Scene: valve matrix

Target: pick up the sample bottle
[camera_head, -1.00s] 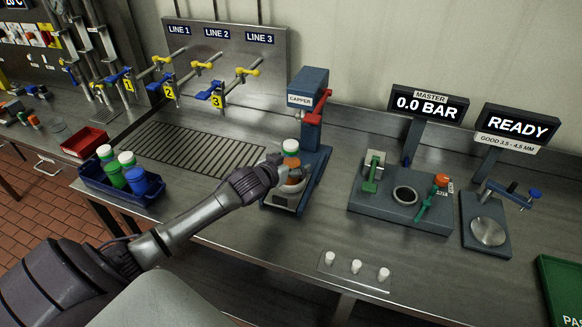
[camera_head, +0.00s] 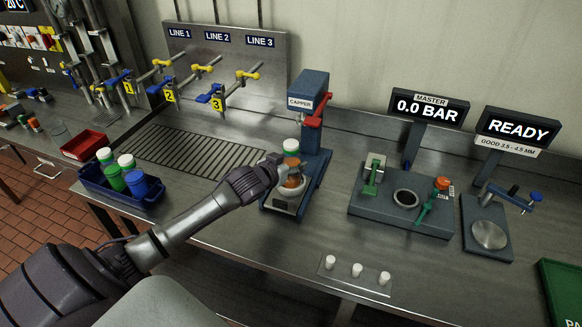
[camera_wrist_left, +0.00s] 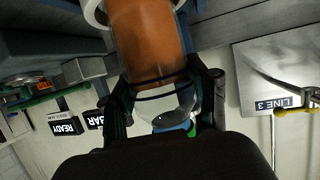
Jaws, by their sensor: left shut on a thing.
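The sample bottle (camera_head: 293,182) stands upright at the capper, an orange bottle with a white and green top. My left gripper (camera_head: 282,168) is shut around it from the left, with its fingers across the upper part of the bottle. In the left wrist view, upside down, the orange bottle body (camera_wrist_left: 145,38) sits between the two fingers (camera_wrist_left: 168,100). A pale, clear part of the bottle shows at the fingers. A white ring surrounds the bottle low down at the capper base. Whether the bottle is clear of its seat cannot be told. My right gripper is not in view.
The blue capper (camera_head: 308,95) with its red handle stands close behind the bottle. A blue crate (camera_head: 110,190) of bottles is at the left, beside a red tray (camera_head: 84,145). A gauge fixture (camera_head: 385,205) stands to the right. Several white caps lie at the front edge.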

